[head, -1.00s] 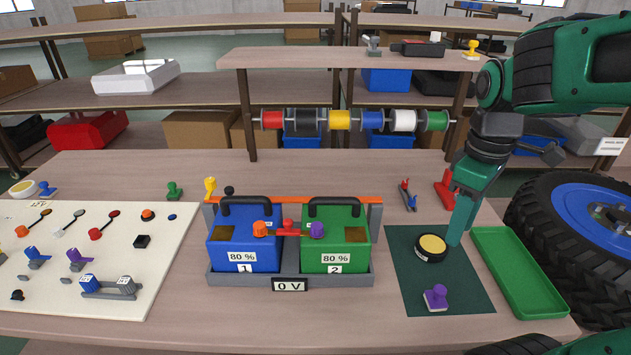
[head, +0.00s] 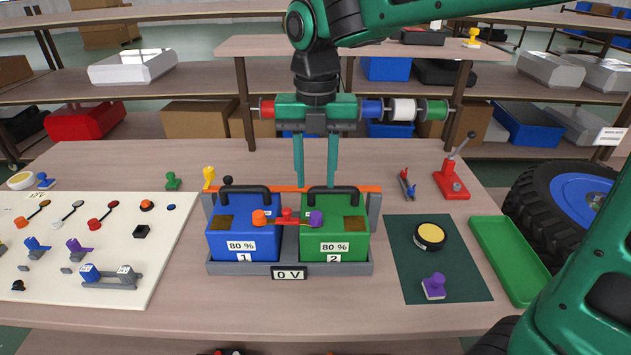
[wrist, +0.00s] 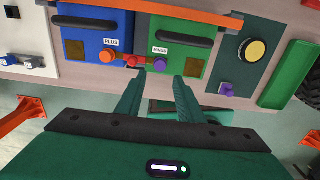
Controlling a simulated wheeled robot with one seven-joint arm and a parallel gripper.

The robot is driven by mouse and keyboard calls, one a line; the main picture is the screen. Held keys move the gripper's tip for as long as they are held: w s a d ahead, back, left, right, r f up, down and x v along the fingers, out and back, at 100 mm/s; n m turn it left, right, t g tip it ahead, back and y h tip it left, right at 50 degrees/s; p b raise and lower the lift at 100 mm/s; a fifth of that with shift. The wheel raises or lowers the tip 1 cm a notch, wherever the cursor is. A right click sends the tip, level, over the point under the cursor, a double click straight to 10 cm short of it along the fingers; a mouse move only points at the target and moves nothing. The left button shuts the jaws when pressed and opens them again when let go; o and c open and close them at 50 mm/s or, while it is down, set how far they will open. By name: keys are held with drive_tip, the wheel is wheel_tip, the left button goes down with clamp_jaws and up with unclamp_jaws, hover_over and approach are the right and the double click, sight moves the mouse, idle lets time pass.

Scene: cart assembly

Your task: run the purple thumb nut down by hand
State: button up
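The purple thumb nut (head: 316,217) sits on the front inner side of the green battery 2 (head: 334,237), at the right end of a short red link (head: 287,216). It also shows in the wrist view (wrist: 161,64), below the MINUS label. An orange nut (head: 260,217) is at the link's left end, on the blue battery 1 (head: 243,240). My gripper (head: 315,185) is open and empty, fingers pointing down, above and behind the purple nut in the head view. In the wrist view the nut shows between and beyond the fingertips (wrist: 160,77).
Black handles (head: 335,190) rise on both batteries, and an orange bar (head: 371,188) runs behind them. The grey tray (head: 220,268) carries a 0 V display (head: 289,273). A dark green mat (head: 465,285) with a yellow-topped pad (head: 430,236) and purple stamp (head: 434,287) lies right.

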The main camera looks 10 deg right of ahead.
sight(316, 214)
wheel_tip(316, 214, down, 9)
drive_tip(key=shift+r, duration=0.1)
clamp_jaws()
drive_tip(key=m, duration=0.4)
drive_tip(key=shift+m, duration=0.4)
drive_tip(key=m, duration=0.3)
drive_tip(key=shift+m, duration=0.3)
drive_tip(key=m, duration=0.3)
drive_tip(key=shift+m, duration=0.3)
drive_tip(key=m, duration=0.3)
drive_tip(key=shift+m, duration=0.4)
drive_tip(key=m, duration=0.3)
drive_tip(key=shift+m, duration=0.4)
drive_tip(key=m, duration=0.5)
drive_tip(key=shift+m, duration=0.3)
drive_tip(key=m, duration=0.7)
drive_tip(key=shift+m, duration=0.3)
drive_tip(key=shift+c, duration=0.2)
unclamp_jaws()
